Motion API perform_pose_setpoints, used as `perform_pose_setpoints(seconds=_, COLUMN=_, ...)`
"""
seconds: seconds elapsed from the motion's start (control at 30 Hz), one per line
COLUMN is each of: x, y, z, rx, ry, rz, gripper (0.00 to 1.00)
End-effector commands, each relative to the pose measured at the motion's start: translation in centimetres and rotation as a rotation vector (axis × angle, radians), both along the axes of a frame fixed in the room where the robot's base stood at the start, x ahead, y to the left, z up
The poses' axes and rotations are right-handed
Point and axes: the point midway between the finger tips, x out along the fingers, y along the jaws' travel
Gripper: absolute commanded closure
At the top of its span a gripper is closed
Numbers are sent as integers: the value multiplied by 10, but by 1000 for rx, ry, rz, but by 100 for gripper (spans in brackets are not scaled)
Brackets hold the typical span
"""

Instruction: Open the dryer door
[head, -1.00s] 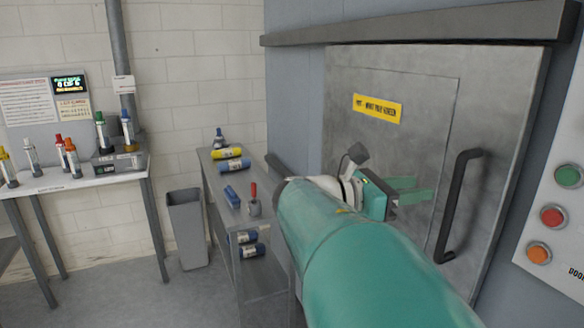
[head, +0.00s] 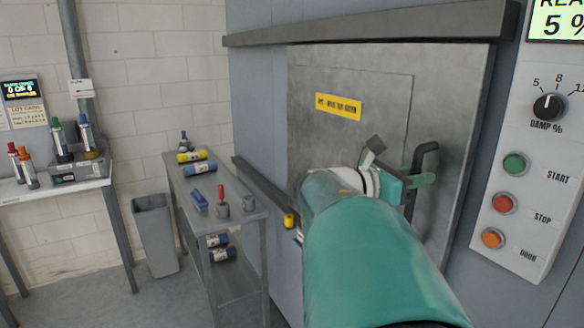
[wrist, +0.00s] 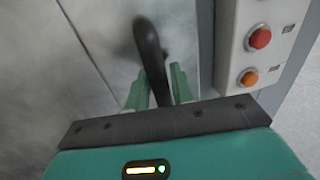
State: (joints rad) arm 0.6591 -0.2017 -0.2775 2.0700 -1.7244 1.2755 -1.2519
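The dryer door (head: 375,135) is a grey metal panel with a yellow label (head: 338,106) under a dark rail, and it looks closed. Its dark upright bar handle (head: 430,152) is near the door's right side. My teal gripper (head: 421,181) is at the handle, and my arm hides the lower door. In the wrist view, the handle (wrist: 148,45) runs down between the two green fingers of my gripper (wrist: 159,76). The fingers stand apart on either side of it. Whether either finger touches the bar is not clear.
A control panel (head: 535,130) with a dial and green, red and orange buttons is close to the right of the door. A grey cart (head: 245,213) with bottles and tools stands left. A bin (head: 155,235) and a table (head: 60,188) are farther left.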

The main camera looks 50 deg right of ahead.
Motion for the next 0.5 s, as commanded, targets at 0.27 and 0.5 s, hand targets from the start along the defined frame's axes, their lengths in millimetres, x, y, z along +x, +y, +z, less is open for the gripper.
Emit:
perform_pose_setpoints(seconds=0.27, x=0, y=0, z=0, rx=0, ry=0, rz=0, gripper=100)
perform_pose_setpoints(seconds=0.5, x=12, y=-5, z=-1, rx=1, ry=0, rz=3, gripper=100)
